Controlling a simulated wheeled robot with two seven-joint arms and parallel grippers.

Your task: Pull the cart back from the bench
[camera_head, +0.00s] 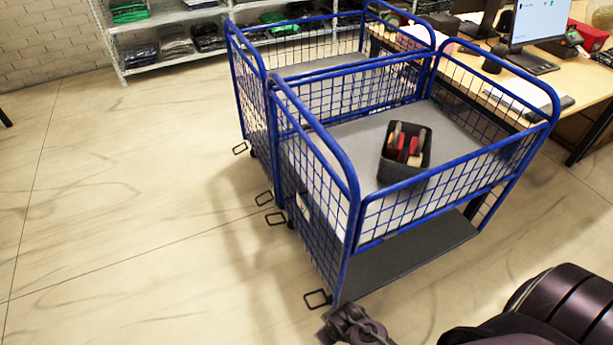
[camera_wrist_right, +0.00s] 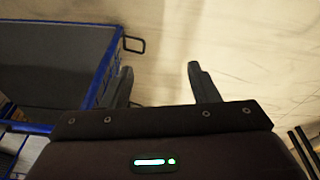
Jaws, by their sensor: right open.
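A blue mesh-sided cart (camera_head: 350,140) with grey decks stands close alongside the wooden bench (camera_head: 585,85). A second, similar blue cart (camera_head: 236,85) stands right behind it, end to end; I cannot tell whether they touch. The front cart's blue frame and grey deck also show at the left of the right wrist view (camera_wrist_right: 50,65). My right gripper (camera_wrist_right: 162,70) is open and empty, its fingers apart over the floor, with the cart's frame beside the left finger. A dark wire loop (camera_wrist_right: 132,44) sticks out from the cart just past that finger. My left gripper is not in view.
A black bin (camera_head: 403,170) with red-handled items sits in the front cart. Several dark loops (camera_head: 317,298) jut from the carts' left side. A shelf rack (camera_head: 170,20) stands at the back. The floor (camera_head: 120,220) to the left is clear.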

